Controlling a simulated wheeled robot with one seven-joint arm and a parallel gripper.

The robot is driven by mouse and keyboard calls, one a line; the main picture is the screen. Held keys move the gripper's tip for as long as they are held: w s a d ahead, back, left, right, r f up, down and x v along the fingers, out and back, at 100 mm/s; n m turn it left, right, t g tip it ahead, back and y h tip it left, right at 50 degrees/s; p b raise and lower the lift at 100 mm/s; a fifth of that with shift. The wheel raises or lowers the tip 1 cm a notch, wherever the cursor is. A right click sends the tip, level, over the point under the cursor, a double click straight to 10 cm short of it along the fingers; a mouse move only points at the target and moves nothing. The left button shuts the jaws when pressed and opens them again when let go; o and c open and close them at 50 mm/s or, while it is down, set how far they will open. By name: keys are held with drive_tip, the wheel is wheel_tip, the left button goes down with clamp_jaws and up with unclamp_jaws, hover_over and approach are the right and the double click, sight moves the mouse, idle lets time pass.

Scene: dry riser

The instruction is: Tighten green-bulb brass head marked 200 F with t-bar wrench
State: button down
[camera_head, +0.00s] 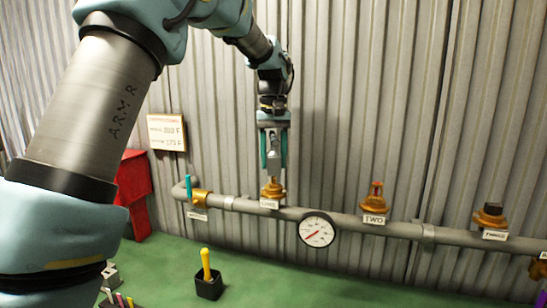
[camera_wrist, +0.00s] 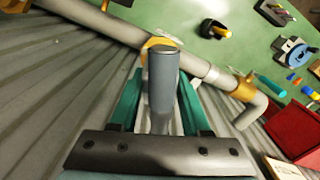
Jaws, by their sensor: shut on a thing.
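My gripper (camera_head: 273,158) points down above the leftmost brass head (camera_head: 272,189) on the grey pipe. Its teal fingers are shut on a grey metal tool, seemingly the t-bar wrench (camera_wrist: 162,70); a thick grey cylinder shows between the fingers in the wrist view. The tool's lower end is near or on the leftmost head; I cannot tell if it is seated. A second brass head (camera_head: 375,196) stands above the label TWO. A third head (camera_head: 490,217) with a dark top stands at the right.
A wall sign (camera_head: 166,132) carries small temperature text. A gauge (camera_head: 316,229) hangs on the pipe. A teal-handled valve (camera_head: 189,188) is at its left end. A red box (camera_head: 133,185) stands left. A black holder (camera_head: 209,286) with a yellow-handled tool sits on the green floor.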

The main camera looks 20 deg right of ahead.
sight(274, 170)
drive_tip(key=shift+f+b, duration=0.9)
drive_tip(key=shift+f, duration=0.8)
drive_tip(key=m+p, duration=0.1)
drive_tip(key=m, duration=0.1)
drive_tip(key=shift+r+m+p, duration=0.15)
drive_tip(key=shift+m+p, duration=0.15)
drive_tip(key=shift+m, duration=0.1)
drive_tip(key=m, duration=0.3)
drive_tip(key=shift+p, duration=0.4)
drive_tip(key=shift+m+p, duration=0.55)
drive_tip(key=shift+m, duration=0.45)
drive_tip(key=shift+n+p, duration=0.3)
drive_tip(key=shift+n, duration=0.2)
